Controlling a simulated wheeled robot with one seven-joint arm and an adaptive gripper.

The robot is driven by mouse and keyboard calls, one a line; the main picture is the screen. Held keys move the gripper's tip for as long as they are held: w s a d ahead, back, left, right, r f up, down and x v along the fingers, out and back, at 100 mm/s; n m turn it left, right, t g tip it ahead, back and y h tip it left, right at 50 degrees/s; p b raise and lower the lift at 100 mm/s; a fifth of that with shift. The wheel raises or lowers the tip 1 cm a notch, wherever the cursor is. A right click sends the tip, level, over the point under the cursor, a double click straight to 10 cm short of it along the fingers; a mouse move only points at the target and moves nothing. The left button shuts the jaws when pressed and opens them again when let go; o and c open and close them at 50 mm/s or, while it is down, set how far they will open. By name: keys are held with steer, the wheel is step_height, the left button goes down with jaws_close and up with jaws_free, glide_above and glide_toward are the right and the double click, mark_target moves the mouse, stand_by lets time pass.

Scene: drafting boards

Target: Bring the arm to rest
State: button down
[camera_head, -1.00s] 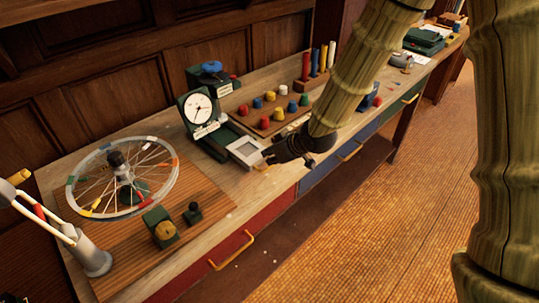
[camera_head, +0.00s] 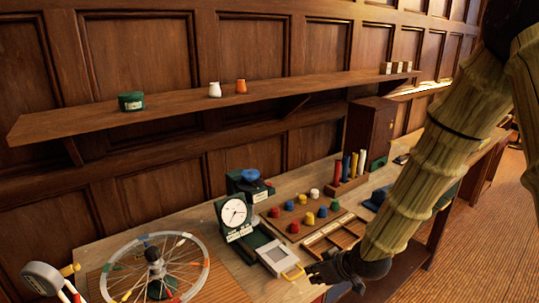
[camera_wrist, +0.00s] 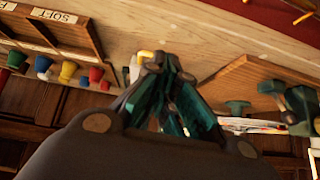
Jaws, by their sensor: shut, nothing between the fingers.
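My gripper (camera_head: 335,272) is at the lower middle of the head view, at the front edge of the workbench (camera_head: 292,187), just right of a grey-white square device with a yellow handle (camera_head: 278,258). In the wrist view my gripper's fingers (camera_wrist: 165,75) are drawn together with nothing between them. My arm, with its bamboo-like links, comes down from the upper right of the head view and hides part of the bench behind it.
A spoked wheel (camera_head: 188,280) stands at the lower left. A dial scale (camera_head: 234,213), a board of coloured knobs (camera_head: 293,229) and a compartment tray (camera_head: 335,238) are close to my gripper. A wall shelf (camera_head: 180,108) runs above. Open floor (camera_head: 490,228) lies at the right.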

steer(key=s+d+f+m+g+h, duration=0.1)
steer(key=s+d+f+m+g, duration=0.1)
steer(key=s+f, duration=0.7)
steer(key=s+d+f+m+g+h, duration=0.1)
steer(key=s+f+m, duration=0.1)
steer(key=s+f, duration=0.7)
steer(key=s+d+f+m+g+h, duration=0.1)
steer(key=s+d+f, duration=0.1)
steer(key=s+f, duration=0.4)
steer(key=s+d+f+m+g+h, duration=0.1)
steer(key=s+d+f+m+g, duration=0.1)
steer(key=s+f, duration=0.4)
steer(key=s+d, duration=0.1)
steer(key=s, duration=0.3)
steer(key=shift+s+f+h+b, duration=0.15)
steer(key=shift+s+h+b, duration=0.25)
